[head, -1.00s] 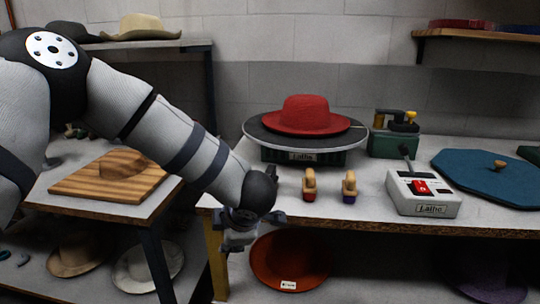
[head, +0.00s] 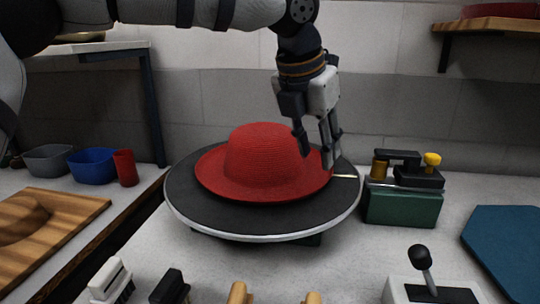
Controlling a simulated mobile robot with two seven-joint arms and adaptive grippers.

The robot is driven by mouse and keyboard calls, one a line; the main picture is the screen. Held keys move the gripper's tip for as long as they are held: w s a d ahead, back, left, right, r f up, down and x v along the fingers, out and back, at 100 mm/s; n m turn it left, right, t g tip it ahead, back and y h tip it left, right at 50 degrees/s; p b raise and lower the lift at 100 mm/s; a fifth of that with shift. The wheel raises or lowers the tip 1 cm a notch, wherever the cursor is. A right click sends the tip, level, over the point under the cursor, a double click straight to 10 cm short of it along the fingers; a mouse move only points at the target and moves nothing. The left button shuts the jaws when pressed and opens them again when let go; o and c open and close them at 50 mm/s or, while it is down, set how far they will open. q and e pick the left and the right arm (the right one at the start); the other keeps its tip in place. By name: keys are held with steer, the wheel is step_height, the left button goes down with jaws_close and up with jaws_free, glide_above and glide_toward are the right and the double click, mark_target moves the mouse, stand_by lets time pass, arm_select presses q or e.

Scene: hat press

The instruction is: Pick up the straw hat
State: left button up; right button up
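A red hat (head: 260,155) with a woven, straw-like texture sits crown up on a round dark platter (head: 250,215) with a pale rim. My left gripper (head: 319,163) comes down from above, fingers pointing down, over the hat's right brim. Its fingers are apart, with a gap between them. They overlap the brim in the view, and I cannot tell whether they touch it. Part of the right brim is hidden behind the fingers. My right gripper is not in view.
A green device (head: 402,206) stands close to the right of the platter. A lever box (head: 435,290) and wooden handles (head: 238,293) line the front. Blue (head: 92,165) and grey (head: 48,158) bowls and a red cup (head: 125,167) stand at left. A blue board (head: 510,240) lies at right.

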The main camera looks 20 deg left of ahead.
mark_target(320, 182)
arm_select(q)
steer(key=x, duration=0.7)
steer(key=shift+w+a+f, duration=0.1)
steer(key=shift+a+f, duration=0.2)
steer(key=shift+w+f, duration=0.25)
steer(key=shift+f, duration=0.1)
jaws_close()
